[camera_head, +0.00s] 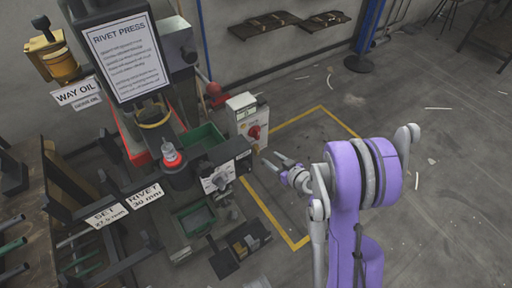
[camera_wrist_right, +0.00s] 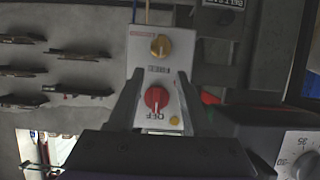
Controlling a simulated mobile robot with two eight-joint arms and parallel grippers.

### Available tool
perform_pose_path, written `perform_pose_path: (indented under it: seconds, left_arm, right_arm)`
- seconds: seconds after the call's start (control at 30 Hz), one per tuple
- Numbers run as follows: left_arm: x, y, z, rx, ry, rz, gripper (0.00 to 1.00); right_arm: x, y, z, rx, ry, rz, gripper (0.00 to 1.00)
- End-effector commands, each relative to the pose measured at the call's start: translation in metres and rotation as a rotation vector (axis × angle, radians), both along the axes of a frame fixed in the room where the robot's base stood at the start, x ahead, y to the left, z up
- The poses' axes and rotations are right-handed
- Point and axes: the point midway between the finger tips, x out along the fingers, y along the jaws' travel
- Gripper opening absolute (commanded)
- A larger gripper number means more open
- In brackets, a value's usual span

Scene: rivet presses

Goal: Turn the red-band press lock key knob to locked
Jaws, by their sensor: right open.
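The rivet press with a red band (camera_head: 171,158) stands left of centre in the head view. A pale control box (camera_head: 247,108) at its right side carries a red knob (camera_head: 254,132). In the wrist view the box face shows this red knob (camera_wrist_right: 156,99), marked OFF, and a yellow knob (camera_wrist_right: 160,47). Which knob is the lock key knob I cannot tell for sure. My right gripper (camera_head: 280,162) is open in front of the box. In the wrist view its fingers (camera_wrist_right: 159,78) stand either side of the red knob, with no clear contact. My left gripper is not in view.
A dial (camera_head: 216,181) sits on the press front, left of my right gripper. Green bins (camera_head: 203,139) and a sign board (camera_head: 126,56) are on the press. A blue post (camera_head: 368,28) stands at the back.

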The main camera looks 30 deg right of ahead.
Motion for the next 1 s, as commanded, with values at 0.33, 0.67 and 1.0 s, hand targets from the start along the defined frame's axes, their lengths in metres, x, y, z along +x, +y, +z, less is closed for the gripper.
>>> perform_pose_path:
  seconds: [0.33,0.67,1.0]
  left_arm:
    - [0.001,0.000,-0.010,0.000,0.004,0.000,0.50]
    - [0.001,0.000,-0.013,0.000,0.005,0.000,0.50]
    - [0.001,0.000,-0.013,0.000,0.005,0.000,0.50]
  right_arm:
    - [0.061,0.006,-0.027,0.000,0.001,0.003,0.50]
    - [0.084,0.007,-0.036,0.000,0.001,0.001,0.50]
    - [0.084,0.007,-0.035,0.000,0.001,0.001,0.30]
